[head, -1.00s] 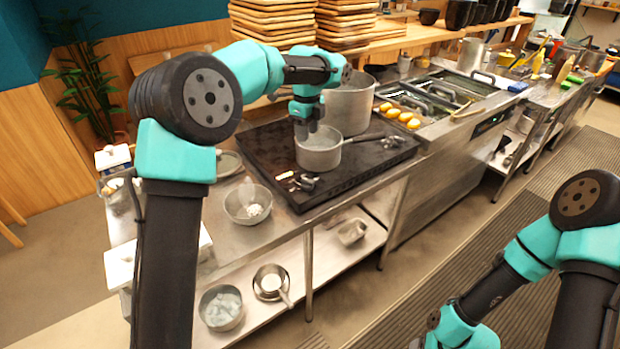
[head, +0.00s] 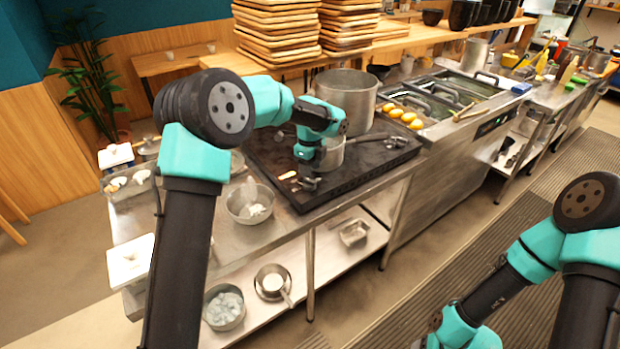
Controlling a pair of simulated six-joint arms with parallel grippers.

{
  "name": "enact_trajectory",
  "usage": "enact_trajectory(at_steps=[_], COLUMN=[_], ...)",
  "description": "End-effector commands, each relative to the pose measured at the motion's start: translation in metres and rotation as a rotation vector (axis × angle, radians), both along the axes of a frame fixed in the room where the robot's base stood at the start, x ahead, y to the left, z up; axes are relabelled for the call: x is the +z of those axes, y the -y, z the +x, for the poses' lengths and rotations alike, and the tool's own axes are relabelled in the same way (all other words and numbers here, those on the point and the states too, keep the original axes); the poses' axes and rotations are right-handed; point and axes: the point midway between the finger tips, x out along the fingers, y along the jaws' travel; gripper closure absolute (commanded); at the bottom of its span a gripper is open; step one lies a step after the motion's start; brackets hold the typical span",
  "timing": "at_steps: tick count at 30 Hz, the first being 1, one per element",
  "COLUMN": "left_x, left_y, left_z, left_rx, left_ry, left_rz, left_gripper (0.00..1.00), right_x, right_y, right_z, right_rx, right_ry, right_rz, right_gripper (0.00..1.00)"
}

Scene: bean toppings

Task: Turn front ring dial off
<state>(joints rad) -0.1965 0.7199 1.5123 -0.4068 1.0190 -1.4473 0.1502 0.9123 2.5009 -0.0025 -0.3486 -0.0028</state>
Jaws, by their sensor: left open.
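The front ring dial (head: 308,185) is a small dark knob at the front left edge of the black stove top (head: 365,155). My left gripper (head: 310,174) points down just above it, open. The fingers cover part of the dial, and I cannot tell whether they touch it or how it is turned. A small metal saucepan (head: 335,154) sits on the stove behind my left gripper, partly hidden by it. My right arm shows at the lower right, but its gripper is out of view.
A large metal pot (head: 347,95) stands at the back of the stove. A metal bowl (head: 249,204) with white contents sits on the counter left of the stove. A pale elongated piece (head: 288,175) lies near the dial. More pans stand on the lower shelf (head: 325,250).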

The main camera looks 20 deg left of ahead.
Motion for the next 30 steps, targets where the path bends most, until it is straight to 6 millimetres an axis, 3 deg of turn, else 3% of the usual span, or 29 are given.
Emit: enact_trajectory(at_steps=[3,9,20,30], left_x=[-0.021,-0.041,-0.045,-0.045], left_y=[0.000,0.000,0.000,0.000], left_z=[-0.001,0.000,0.000,0.000], left_rx=[0.001,0.001,0.001,0.001], left_ry=[-0.004,-0.001,0.000,0.000], left_rz=[0.000,-0.001,-0.001,-0.001], left_gripper=[0.57,0.57,0.57,0.90], right_x=[0.000,0.000,0.000,0.000], right_y=[0.000,0.000,0.000,0.000], right_z=[0.000,0.000,0.000,0.000], right_rx=[0.000,0.000,0.000,0.000], right_ry=[0.000,0.000,0.000,0.000], right_rz=[0.000,0.000,0.000,0.000], right_gripper=[0.36,0.36,0.36,0.36])
